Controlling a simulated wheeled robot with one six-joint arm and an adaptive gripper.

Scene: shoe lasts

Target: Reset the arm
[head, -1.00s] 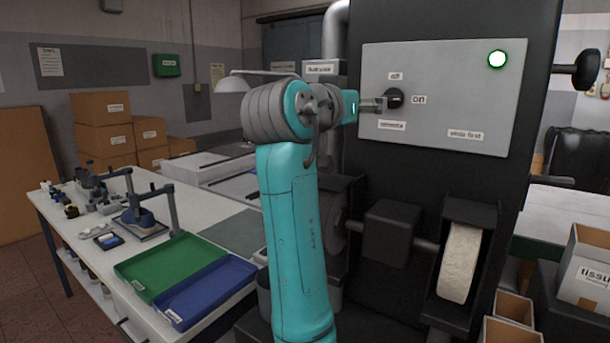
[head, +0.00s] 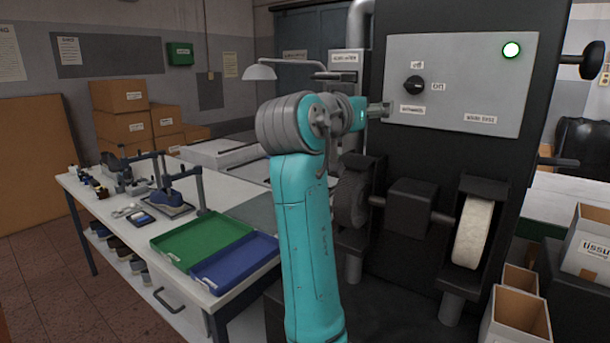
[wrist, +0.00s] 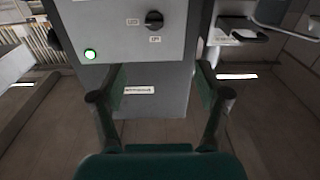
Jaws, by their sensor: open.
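My gripper (head: 378,110) is at the end of my teal arm, in front of the left edge of the grey control panel (head: 470,90). It is below and left of the black rotary knob (head: 413,85), apart from it and empty. In the wrist view the two fingers (wrist: 160,85) stand wide apart with nothing between them. The panel appears upside down there, with the knob (wrist: 154,19) beyond the fingertips. Labels sit above and right of the knob; its exact setting is hard to read. A round lamp (head: 511,50) glows with a green rim.
Below the panel are a dark wheel (head: 351,198) and a pale wheel (head: 473,235) on the machine. A bench at left holds a green tray (head: 200,243), a blue tray (head: 235,262) and a stand. Cardboard boxes (head: 518,318) stand at lower right.

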